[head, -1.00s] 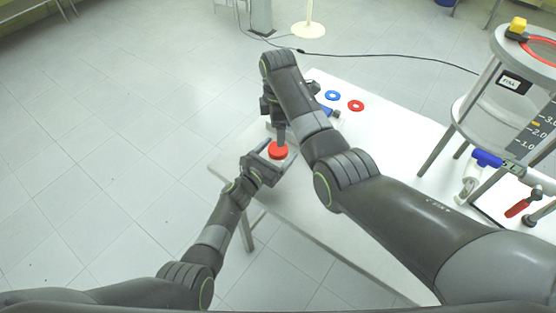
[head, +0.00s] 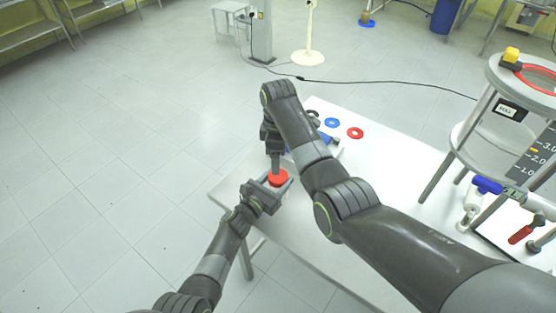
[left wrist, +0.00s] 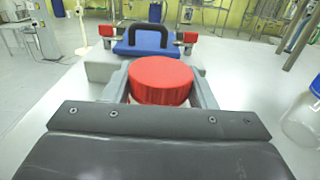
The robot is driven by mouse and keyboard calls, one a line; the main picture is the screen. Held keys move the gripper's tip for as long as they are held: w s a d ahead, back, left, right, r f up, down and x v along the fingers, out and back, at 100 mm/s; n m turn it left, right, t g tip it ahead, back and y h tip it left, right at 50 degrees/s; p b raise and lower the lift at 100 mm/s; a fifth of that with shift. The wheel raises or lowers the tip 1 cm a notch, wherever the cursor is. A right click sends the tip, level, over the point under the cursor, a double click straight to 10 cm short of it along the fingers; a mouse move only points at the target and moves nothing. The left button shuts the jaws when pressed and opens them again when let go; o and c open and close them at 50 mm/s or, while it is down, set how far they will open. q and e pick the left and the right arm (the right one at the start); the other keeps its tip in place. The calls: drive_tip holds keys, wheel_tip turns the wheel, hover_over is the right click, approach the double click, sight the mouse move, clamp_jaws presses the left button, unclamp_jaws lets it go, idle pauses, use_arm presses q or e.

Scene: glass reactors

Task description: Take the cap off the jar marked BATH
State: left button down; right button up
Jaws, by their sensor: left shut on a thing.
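The jar's red cap (head: 278,178) shows at the table's near left end. In the left wrist view the cap (left wrist: 161,78) sits between my left gripper's two fingers. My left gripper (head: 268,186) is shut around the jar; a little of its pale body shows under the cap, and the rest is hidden. No BATH marking is readable. My right gripper (head: 275,163) points down from above, right at or just behind the cap in the head view. Whether it touches the cap or is open cannot be told. The left wrist view shows the cap's top bare.
A blue block with a black handle (left wrist: 148,42) stands beyond the cap. A reactor stand (head: 480,130) is at right. Much of the table's near part is clear.

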sight(278, 186)
drive_tip(key=m, duration=2)
drive_tip(key=shift+m, duration=0.4)
drive_tip(key=m, duration=0.4)
drive_tip(key=shift+m, duration=0.4)
drive_tip(key=m, duration=1.5)
drive_tip(key=shift+m, duration=0.4)
drive_tip(key=shift+f, duration=4)
